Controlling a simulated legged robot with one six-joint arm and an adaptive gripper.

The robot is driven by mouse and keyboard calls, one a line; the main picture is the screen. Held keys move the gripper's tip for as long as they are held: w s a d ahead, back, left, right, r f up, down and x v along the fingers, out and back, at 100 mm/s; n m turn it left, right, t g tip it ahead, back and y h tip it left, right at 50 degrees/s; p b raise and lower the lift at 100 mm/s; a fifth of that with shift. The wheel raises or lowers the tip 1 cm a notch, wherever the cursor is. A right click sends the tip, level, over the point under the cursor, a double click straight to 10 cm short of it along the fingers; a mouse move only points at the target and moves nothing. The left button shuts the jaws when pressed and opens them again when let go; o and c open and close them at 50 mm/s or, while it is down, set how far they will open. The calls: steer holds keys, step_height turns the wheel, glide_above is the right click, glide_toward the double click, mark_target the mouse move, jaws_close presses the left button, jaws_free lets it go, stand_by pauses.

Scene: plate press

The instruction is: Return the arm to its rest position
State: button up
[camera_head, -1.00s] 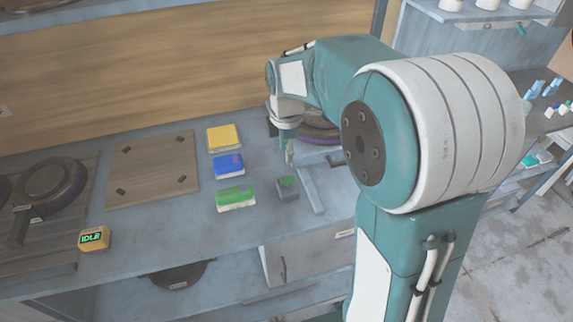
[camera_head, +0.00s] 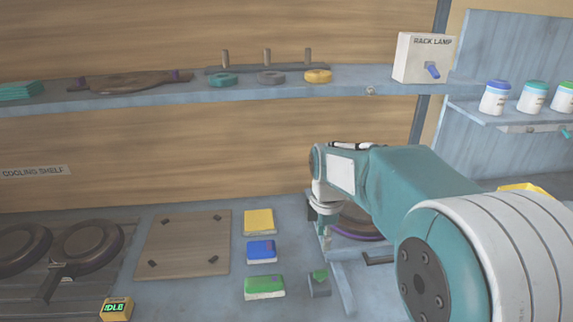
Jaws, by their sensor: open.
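My arm reaches in from the right side of the view, and its teal and white links fill the lower right. My gripper (camera_head: 327,240) hangs at the end of the arm above the bench, beside a dark round thing with a purple rim (camera_head: 358,226). The gripper's fingers are small and partly lost against the bench fittings. No held object shows.
On the bench (camera_head: 205,298) lie yellow (camera_head: 259,221), blue (camera_head: 261,251) and green (camera_head: 265,286) blocks, a wooden board (camera_head: 184,244) and a plate press (camera_head: 62,262). An IDLE display (camera_head: 116,309) stands in front. A shelf (camera_head: 150,100) and a RACK LAMP box (camera_head: 423,58) are above.

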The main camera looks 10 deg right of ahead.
steer(key=s+r+m+t, duration=0.2)
steer(key=s+r+m, duration=0.1)
steer(key=s+m, duration=0.6)
steer(key=s+r+m+t, duration=0.2)
steer(key=s+m+t, duration=0.1)
steer(key=s+m, duration=0.6)
steer(key=s, duration=0.3)
steer(key=shift+r+t, duration=0.3)
steer(key=shift+r, duration=0.1)
steer(key=shift+d+f, duration=0.1)
